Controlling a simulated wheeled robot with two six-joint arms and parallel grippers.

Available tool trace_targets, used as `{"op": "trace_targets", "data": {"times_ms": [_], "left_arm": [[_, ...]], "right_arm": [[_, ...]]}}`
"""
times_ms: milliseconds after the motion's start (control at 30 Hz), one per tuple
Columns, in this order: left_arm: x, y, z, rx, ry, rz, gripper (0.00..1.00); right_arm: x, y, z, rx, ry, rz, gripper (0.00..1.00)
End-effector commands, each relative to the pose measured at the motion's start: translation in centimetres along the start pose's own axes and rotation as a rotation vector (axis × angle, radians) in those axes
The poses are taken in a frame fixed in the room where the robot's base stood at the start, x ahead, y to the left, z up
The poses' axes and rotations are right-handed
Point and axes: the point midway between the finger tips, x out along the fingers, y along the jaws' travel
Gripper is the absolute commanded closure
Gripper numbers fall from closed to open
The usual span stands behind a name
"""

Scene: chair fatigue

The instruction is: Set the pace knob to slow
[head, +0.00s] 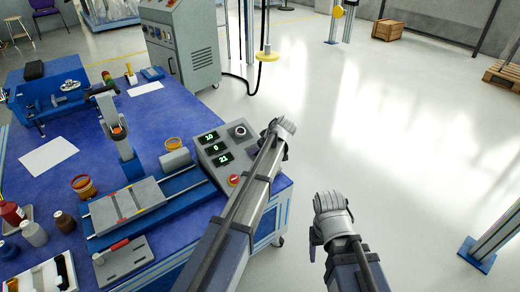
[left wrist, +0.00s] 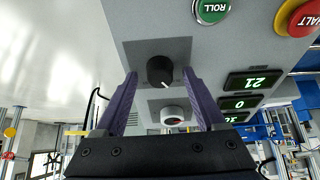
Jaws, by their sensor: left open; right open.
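The control panel (head: 217,152) stands on the blue bench's right edge. In the left wrist view, a black knob (left wrist: 160,71) with a white pointer mark sits on a dark plate between my open left fingers (left wrist: 160,82). Gaps show on both sides, and the pointer slants to the lower right. A white-rimmed dial (left wrist: 172,115) lies beyond it. I cannot read a pace label. In the head view my left gripper (head: 277,134) is at the panel's right side, and its arm hides the black knob. My right gripper (head: 331,215) is open and empty, over the floor right of the bench.
Near the knob are a green ROLL button (left wrist: 211,10) and a red HALT button (left wrist: 302,17). Green displays (left wrist: 252,82) show on the panel. A blue rail fixture (head: 185,187), jars and a tool tray crowd the bench (head: 165,110).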

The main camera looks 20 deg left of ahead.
Motion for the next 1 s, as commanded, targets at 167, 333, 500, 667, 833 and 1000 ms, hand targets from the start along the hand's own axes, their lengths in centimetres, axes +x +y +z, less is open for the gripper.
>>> {"op": "trace_targets", "data": {"times_ms": [167, 333, 500, 667, 833, 1000], "left_arm": [[-0.5, 0.0, -0.1, 0.0, 0.0, 0.0, 0.28], [-2.0, -0.1, -0.2, 0.0, 0.0, 0.0, 0.28], [-4.6, -0.1, -0.3, 0.002, 0.0, 0.0, 0.28], [-6.9, -0.1, -0.3, 0.001, 0.0, 0.0, 0.28], [-7.9, 0.0, -0.1, 0.001, 0.0, 0.001, 0.28], [-7.8, 0.0, 0.0, 0.0, 0.0, 0.0, 0.28]], "right_arm": [[-0.4, 0.1, 0.0, 0.001, 0.0, 0.0, 0.33], [-1.8, 0.2, 0.1, 0.003, -0.001, 0.002, 0.33], [-3.8, 0.5, 0.3, 0.006, -0.002, 0.003, 0.33], [-5.7, 0.6, 0.4, 0.008, -0.003, 0.001, 0.33], [-6.3, 0.6, 0.4, 0.009, -0.003, -0.001, 0.33], [-6.2, 0.6, 0.4, 0.009, -0.002, -0.001, 0.33]]}}
